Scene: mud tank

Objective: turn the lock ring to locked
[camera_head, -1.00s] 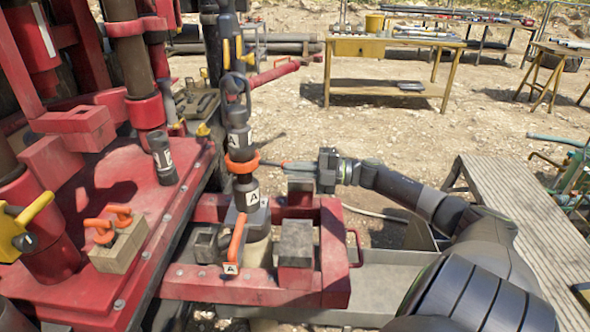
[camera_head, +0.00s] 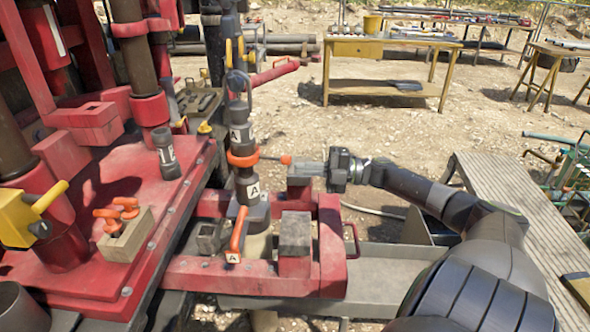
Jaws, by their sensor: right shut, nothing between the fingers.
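The orange lock ring (camera_head: 242,160) sits around a dark upright pipe joint (camera_head: 240,137), with white labels marked A above and below it. A thin handle reaches right from the ring and ends in an orange knob (camera_head: 286,160). My right gripper (camera_head: 299,169) is shut and empty, at the height of the knob and just to its right. Its fingertips point left toward the ring; I cannot tell whether they touch the knob. My left gripper is not in view.
A red frame (camera_head: 333,245) with grey blocks (camera_head: 295,232) surrounds the pipe's foot. An orange lever (camera_head: 238,230) stands in front of the joint. A red deck (camera_head: 110,185) fills the left. A wooden plank bench (camera_head: 500,195) is at right.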

